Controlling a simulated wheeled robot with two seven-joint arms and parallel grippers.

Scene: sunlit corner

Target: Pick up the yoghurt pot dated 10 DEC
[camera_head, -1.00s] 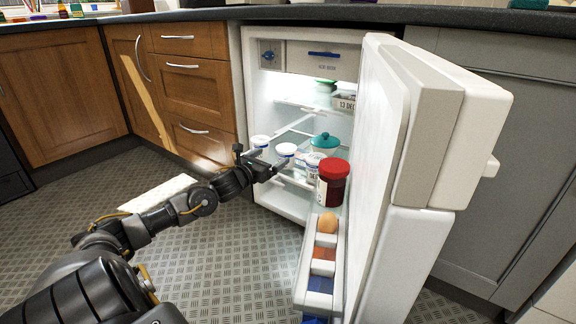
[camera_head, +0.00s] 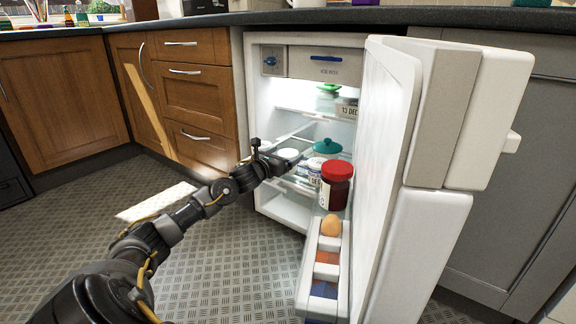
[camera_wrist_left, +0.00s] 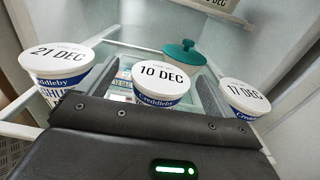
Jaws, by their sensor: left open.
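The yoghurt pot dated 10 DEC (camera_wrist_left: 160,82) has a white lid and a blue-and-white side. It stands upright on a fridge shelf; its white lid (camera_head: 288,153) shows in the head view. My left gripper (camera_head: 287,165) reaches into the fridge. In the wrist view its open fingers (camera_wrist_left: 158,92) lie on either side of the 10 DEC pot; I cannot tell whether they touch it. A pot dated 21 DEC (camera_wrist_left: 57,62) stands to the left and one dated 17 DEC (camera_wrist_left: 244,98) to the right. My right gripper is out of view.
A teal lidded dish (camera_wrist_left: 185,52) stands behind the pots. A red-lidded jar (camera_head: 336,186) stands close to the right of my gripper. The open fridge door (camera_head: 385,130) bounds the right side; its rack holds an egg (camera_head: 331,225). A 13 DEC item (camera_head: 348,111) sits higher up.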

